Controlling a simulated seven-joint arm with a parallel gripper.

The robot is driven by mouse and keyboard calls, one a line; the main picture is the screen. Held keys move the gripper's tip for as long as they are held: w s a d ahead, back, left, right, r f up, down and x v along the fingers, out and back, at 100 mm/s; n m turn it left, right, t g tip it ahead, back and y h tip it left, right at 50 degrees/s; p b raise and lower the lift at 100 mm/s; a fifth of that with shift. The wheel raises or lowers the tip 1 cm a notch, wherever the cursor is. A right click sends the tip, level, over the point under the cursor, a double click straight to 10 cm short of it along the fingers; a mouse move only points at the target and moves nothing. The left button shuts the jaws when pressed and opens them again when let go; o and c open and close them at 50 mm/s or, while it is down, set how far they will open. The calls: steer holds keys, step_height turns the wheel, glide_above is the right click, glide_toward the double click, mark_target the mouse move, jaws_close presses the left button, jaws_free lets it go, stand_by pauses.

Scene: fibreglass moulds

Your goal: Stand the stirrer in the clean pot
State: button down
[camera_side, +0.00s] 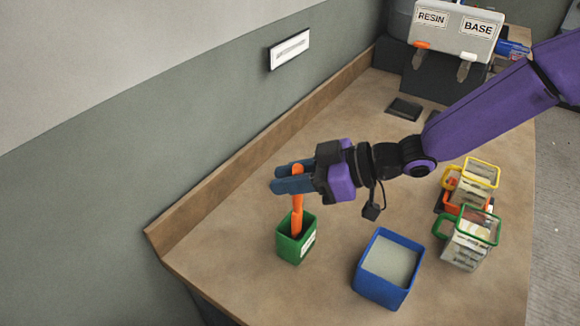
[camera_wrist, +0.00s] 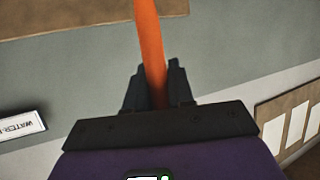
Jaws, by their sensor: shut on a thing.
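The stirrer (camera_side: 297,215) is orange and stands roughly upright. It also shows in the wrist view (camera_wrist: 149,40), running up between the fingers. My gripper (camera_side: 292,178) is shut on its upper part; its dark fingers also show in the wrist view (camera_wrist: 158,85). The stirrer's lower end is within the opening of a small green pot (camera_side: 290,250) with a white label. Whether its tip touches the pot's floor is hidden. A larger blue pot (camera_side: 378,291) stands to the right, with a pale grey surface inside. I cannot read which pot is the clean one.
Clear jugs with yellow, orange and green trim (camera_side: 468,243) stand at the right. A dispenser (camera_side: 455,35) marked RESIN and BASE is at the back. A wooden ledge (camera_side: 250,146) edges the bench along the wall. The bench between ledge and jugs is mostly free.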

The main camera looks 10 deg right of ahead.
steer(key=shift+f, duration=1.85)
steer(key=c, duration=0.9)
jaws_free()
steer(key=v, duration=1.7)
steer(key=shift+d, duration=0.15)
steer(key=shift+s, duration=0.15)
